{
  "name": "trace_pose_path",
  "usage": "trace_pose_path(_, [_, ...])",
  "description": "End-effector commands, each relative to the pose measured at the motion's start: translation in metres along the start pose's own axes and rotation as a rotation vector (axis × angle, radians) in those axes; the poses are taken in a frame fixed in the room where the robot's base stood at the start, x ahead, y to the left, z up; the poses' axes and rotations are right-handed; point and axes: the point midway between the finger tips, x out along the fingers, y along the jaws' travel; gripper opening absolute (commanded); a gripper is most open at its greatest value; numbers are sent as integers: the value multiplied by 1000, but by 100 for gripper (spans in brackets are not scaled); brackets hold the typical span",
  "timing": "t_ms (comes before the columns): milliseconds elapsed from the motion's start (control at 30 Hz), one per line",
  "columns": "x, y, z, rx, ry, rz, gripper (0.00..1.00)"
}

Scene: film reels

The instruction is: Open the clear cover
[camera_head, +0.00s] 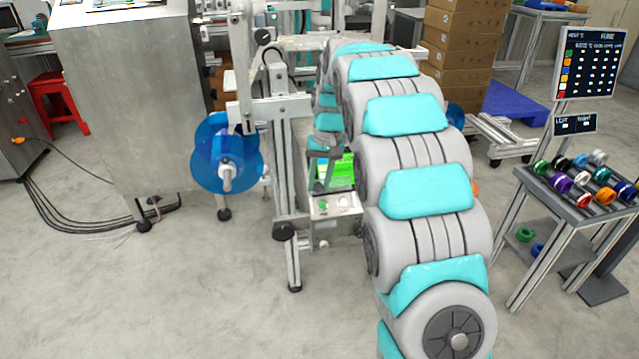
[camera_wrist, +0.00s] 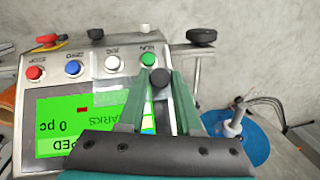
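The control panel (camera_wrist: 25,92) has a green screen and a row of buttons, seen upside down in the wrist view. A see-through plate (camera_wrist: 106,92), apparently the clear cover, lies over the panel near the white button and the green button (camera_wrist: 148,59). How far it is raised is hard to tell. My gripper (camera_wrist: 162,74) is open, its two green fingers on either side of a dark round knob, with the left finger over the clear plate's edge. Contact is unclear. In the head view, my gripper (camera_head: 319,187) is just above the panel (camera_head: 335,207); the cover cannot be made out there.
A blue reel (camera_head: 207,150) stands left of the panel and shows at right in the wrist view (camera_wrist: 255,140). Black knobs (camera_wrist: 201,36) stick out near the panel. A rack of colored spools (camera_head: 570,205) stands at right. Floor at left front is clear.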

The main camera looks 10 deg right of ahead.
Motion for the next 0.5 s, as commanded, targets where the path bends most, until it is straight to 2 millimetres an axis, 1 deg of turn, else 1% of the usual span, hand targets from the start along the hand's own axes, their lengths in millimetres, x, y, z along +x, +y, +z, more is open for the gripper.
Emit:
trace_pose_path(33, [0,0,0,0,0,0,40])
trace_pose_path(200, [0,0,0,0,-1,0,59])
trace_pose_path(233, [0,0,0,0,-1,0,62])
trace_pose_path(500, [0,0,0,0,0,0,62])
